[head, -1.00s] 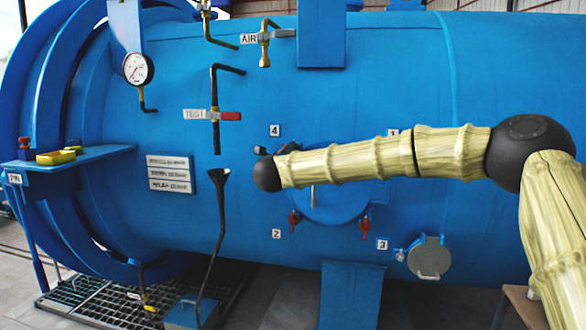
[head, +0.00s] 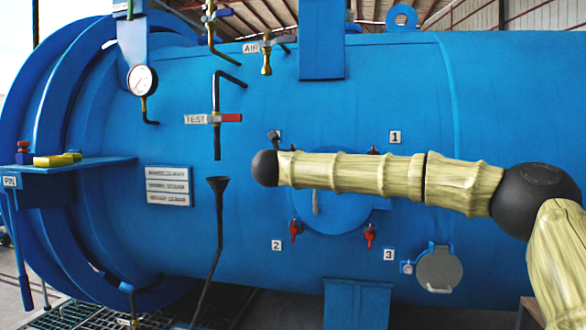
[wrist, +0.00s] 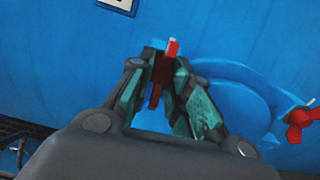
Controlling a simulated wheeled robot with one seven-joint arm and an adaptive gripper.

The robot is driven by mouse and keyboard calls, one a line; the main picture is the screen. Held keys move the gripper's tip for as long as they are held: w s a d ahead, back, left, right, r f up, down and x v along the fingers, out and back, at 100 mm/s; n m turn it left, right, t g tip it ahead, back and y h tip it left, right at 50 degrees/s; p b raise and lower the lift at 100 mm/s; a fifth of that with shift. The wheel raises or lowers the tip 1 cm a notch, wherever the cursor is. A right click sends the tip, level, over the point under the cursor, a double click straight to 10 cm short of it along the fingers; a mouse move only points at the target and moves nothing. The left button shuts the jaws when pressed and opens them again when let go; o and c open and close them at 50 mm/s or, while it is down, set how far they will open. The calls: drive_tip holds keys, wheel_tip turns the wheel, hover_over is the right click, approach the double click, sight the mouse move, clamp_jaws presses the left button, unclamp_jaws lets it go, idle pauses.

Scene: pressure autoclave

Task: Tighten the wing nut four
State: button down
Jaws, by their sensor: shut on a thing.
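In the wrist view, wing nut four (wrist: 157,90) is red and sits between the green-padded fingers of my gripper (wrist: 160,68), which is shut on it. Its upper tip sticks out past the fingers. In the head view, my forearm hides most of the gripper and the nut; a dark bit of the gripper (head: 273,137) shows above the forearm's end, over the label 4. The round blue hatch (head: 340,215) lies behind the forearm, its upper part hidden.
Red wing nuts two (head: 294,230) and three (head: 370,236) sit on the hatch's lower edge. The top of nut one (head: 374,150) shows above my forearm. A black funnel pipe (head: 218,225) and the red-handled TEST valve (head: 230,118) stand to the left.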

drive_tip(key=shift+f+m, duration=0.15)
drive_tip(key=shift+m, duration=0.25)
drive_tip(key=c, duration=1.3)
unclamp_jaws()
drive_tip(key=v, duration=1.2)
